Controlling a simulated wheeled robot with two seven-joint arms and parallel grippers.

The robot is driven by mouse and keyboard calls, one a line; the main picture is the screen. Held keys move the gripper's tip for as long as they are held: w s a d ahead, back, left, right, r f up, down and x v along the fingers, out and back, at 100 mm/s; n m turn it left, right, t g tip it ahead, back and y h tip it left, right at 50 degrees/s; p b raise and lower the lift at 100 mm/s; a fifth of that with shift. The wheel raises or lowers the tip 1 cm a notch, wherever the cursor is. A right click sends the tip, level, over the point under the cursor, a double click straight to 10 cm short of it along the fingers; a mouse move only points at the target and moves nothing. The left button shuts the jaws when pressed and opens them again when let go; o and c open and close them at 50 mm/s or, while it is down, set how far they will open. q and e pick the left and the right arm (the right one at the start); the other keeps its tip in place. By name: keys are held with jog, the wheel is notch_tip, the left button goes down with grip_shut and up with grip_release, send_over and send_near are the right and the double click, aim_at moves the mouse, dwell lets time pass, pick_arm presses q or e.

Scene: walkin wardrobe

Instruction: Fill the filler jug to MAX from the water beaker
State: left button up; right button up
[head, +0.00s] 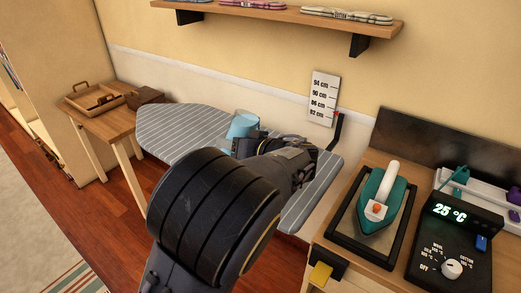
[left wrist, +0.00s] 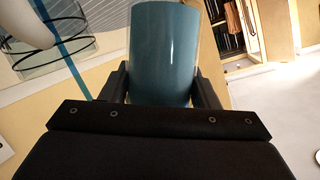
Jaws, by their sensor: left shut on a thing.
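A light blue cup-shaped vessel (head: 243,124), apparently the water beaker, shows above the striped ironing board in the head view. My left gripper (head: 250,142) is at it, partly hidden behind my own arm. In the left wrist view, the left gripper (left wrist: 161,88) is shut on the blue vessel (left wrist: 165,45), with one finger on each side. Its water level cannot be seen. A clear container with dark rings (left wrist: 52,38) and a blue strip shows at the upper left; I cannot tell whether it is the filler jug. My right gripper is not in view.
The ironing board (head: 185,120) lies beneath the gripper. A height scale (head: 323,98) is on the wall. At right, a teal iron (head: 380,205) rests in a black frame beside a control box (head: 455,240) reading 25 °C. A small table (head: 110,122) with wooden trays stands at left.

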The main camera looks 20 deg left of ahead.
pick_arm(q)
jog(key=shift+r+p, duration=0.2)
jog(key=shift+p, duration=0.25)
jog(key=shift+s+a+f+m+y+p, duration=0.2)
jog(key=shift+m+y+p, duration=0.35)
jog(key=shift+p, duration=0.7)
jog(key=shift+s+a+f+m+y+p, duration=0.15)
jog(key=shift+m+y+p, duration=0.1)
jog(key=shift+m+p, duration=0.8)
jog(key=shift+s+a+f+m+y+p, duration=0.2)
jog(key=shift+m+y+p, duration=0.2)
jog(key=shift+p, duration=1.05)
dwell(3.8)
